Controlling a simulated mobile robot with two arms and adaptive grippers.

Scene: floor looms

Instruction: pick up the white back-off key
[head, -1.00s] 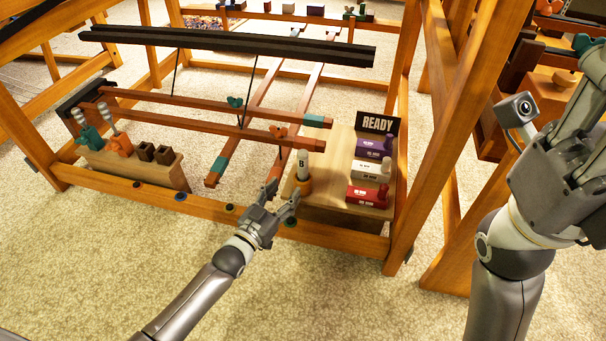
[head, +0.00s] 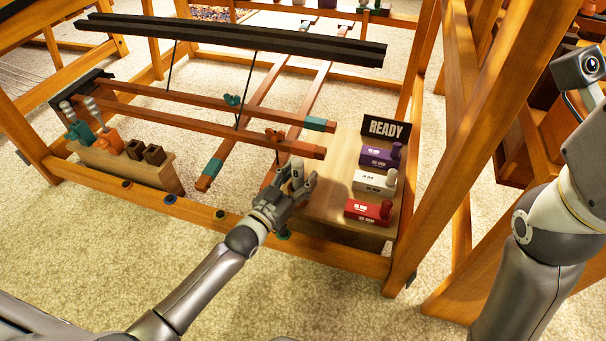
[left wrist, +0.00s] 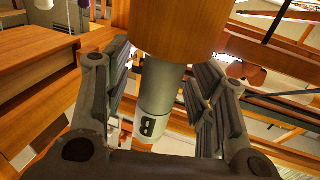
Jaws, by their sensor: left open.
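The white key (head: 297,168) with a black B stands upright at the left end of the wooden shelf on the right. In the left wrist view the key (left wrist: 163,95) appears upside down, with its lower end by a large orange-brown round holder (left wrist: 180,25). My left gripper (head: 296,187) is open, its fingers on either side of the key; gaps show between them and it in the wrist view. In the head view the gripper hides the key's lower part and the holder. My right arm is at the right edge, its fingers out of frame.
The shelf (head: 335,215) also bears purple (head: 376,158), white (head: 372,181) and red (head: 366,210) blocks and a READY sign (head: 386,129). A wooden loom rail (head: 330,258) runs in front. Bars and a small orange piece (head: 274,135) hang close behind the key.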

